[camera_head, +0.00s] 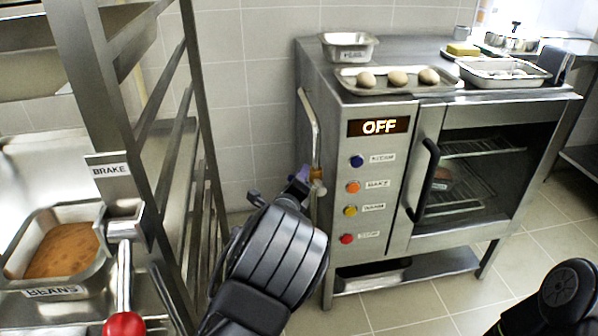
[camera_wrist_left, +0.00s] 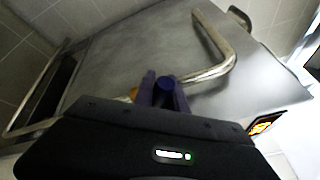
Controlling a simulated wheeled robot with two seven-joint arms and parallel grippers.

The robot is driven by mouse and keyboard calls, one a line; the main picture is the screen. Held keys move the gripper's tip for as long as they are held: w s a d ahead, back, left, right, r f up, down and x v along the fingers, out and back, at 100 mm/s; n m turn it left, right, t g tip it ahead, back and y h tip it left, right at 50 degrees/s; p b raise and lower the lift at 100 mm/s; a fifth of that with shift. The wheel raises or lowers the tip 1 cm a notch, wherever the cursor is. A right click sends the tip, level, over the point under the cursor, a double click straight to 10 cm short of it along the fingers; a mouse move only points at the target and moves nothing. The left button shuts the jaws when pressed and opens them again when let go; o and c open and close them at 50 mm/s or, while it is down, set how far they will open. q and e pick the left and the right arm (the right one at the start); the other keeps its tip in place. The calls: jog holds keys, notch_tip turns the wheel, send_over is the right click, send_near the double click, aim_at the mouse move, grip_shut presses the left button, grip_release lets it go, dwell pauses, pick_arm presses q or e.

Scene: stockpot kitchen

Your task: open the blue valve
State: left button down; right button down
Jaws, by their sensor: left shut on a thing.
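The blue valve (camera_wrist_left: 166,82) is on the left side of the steel oven, by a bent steel pipe (camera_wrist_left: 215,62). In the left wrist view its round blue end shows between my two fingers. My left gripper (camera_head: 303,183) is shut on it. In the head view the gripper reaches the oven's left side, beside a brass fitting (camera_head: 317,174); my wrist hides much of the valve there. I cannot tell how far the valve is turned. My right gripper is not in view.
The oven's front has an OFF display (camera_head: 379,126), several coloured buttons and a door handle (camera_head: 426,180). A tray of buns (camera_head: 350,84) and a small pan (camera_head: 346,52) stand on top. A steel rack (camera_head: 100,100) and a BRAKE lever with a red knob (camera_head: 124,324) are on the left.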

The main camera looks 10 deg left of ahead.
pick_arm(q)
jog(key=shift+d+r+m, duration=0.1)
jog(key=shift+m, duration=0.2)
jog(key=c, duration=1.4)
grip_release()
jog(key=shift+o, duration=0.2)
jog(key=s+p, duration=0.1)
jog(key=s, duration=0.6)
jog(key=shift+s+r+p, duration=0.3)
jog(key=shift+s+p, duration=0.05)
